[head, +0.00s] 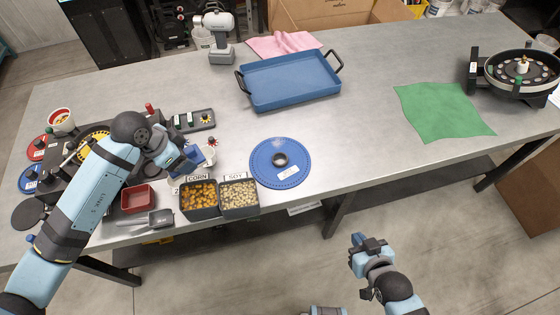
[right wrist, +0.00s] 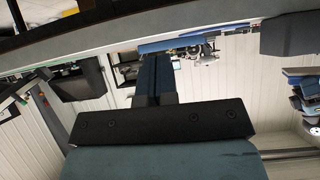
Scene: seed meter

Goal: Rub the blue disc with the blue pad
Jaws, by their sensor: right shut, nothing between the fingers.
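A large blue disc (head: 265,175) with a dark round hub and a white label lies flat on the grey table, near its front edge. A smaller blue disc (head: 28,182) lies at the far left. My left gripper (head: 187,165) is low over the table, left of the large disc. Blue material shows around its fingers; I cannot tell whether it is the pad or whether the jaws hold it. My right gripper (head: 358,243) is shut and empty, in front of the table over the floor. Its closed fingers show in the right wrist view (right wrist: 154,78).
Corn (head: 198,205) and soy (head: 240,205) bins stand left of the large disc. A blue tray (head: 290,98), pink cloth (head: 283,43) and drill (head: 219,35) are behind. A green cloth (head: 440,110) and seed meter (head: 515,75) are right. The table centre is clear.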

